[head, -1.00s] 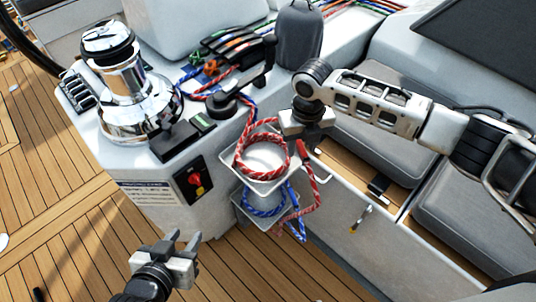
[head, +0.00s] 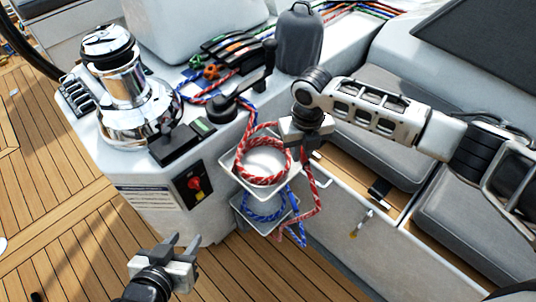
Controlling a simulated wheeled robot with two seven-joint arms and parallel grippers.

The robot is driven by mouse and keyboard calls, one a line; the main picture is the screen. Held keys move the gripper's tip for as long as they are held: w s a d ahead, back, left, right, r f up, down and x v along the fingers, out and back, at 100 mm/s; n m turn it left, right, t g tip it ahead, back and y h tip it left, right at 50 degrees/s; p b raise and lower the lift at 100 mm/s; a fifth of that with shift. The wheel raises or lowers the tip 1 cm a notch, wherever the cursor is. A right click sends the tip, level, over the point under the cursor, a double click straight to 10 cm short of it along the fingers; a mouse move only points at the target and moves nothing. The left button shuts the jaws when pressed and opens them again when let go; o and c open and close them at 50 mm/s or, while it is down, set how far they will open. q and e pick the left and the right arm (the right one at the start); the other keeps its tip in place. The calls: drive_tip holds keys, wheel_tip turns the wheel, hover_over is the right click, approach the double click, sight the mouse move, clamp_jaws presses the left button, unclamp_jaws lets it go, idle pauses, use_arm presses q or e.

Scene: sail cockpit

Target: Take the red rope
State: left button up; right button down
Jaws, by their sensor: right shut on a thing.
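The red rope (head: 240,163) lies coiled in the upper white tray (head: 262,193) on the side of the console, in the middle of the head view. A length of it hangs over the tray's right side and down past the lower tray. My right gripper (head: 305,143) points down at the right edge of the coil and is shut on the red rope; its fingertips are partly hidden. My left gripper (head: 180,247) is open and empty, low in front of the console and apart from the trays.
A blue rope (head: 262,208) is coiled in the lower tray (head: 240,212). A chrome winch (head: 135,100), a black handle (head: 258,82) and a red switch (head: 195,184) are on the console. Grey seat cushions (head: 370,150) lie to the right. Teak deck (head: 70,210) is open at left.

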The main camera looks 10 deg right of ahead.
drive_tip(key=shift+r, duration=0.2)
drive_tip(key=shift+r+p, duration=1.35)
drive_tip(key=shift+p, duration=0.35)
wheel_tip(320, 180, up, 3)
drive_tip(key=p, duration=0.3)
